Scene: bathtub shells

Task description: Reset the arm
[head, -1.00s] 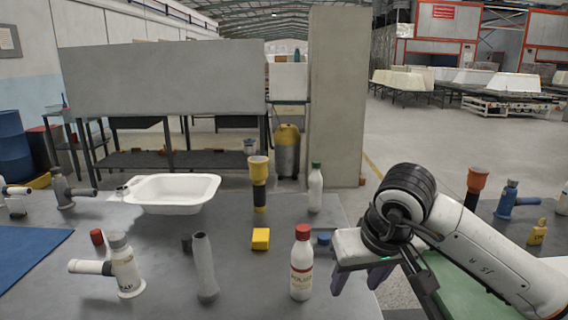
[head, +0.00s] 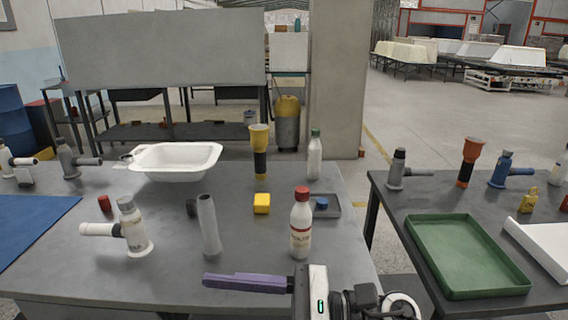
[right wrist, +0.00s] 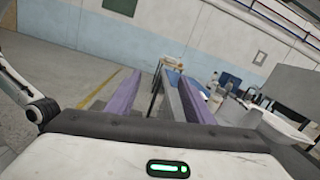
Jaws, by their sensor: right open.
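My right gripper (head: 205,280) is low in the head view at the table's front edge. Its purple fingers point left, and its white wrist is at the bottom. In the right wrist view the two purple fingers stand apart with nothing between them, so the gripper (right wrist: 158,82) is open and empty. My left gripper is in neither view.
The grey table (head: 110,270) holds a white basin (head: 175,175), a red-capped bottle (head: 300,230), a grey cylinder (head: 208,225), a yellow block (head: 262,204) and a white sprayer (head: 133,228). A second table at right carries a green tray (head: 465,297).

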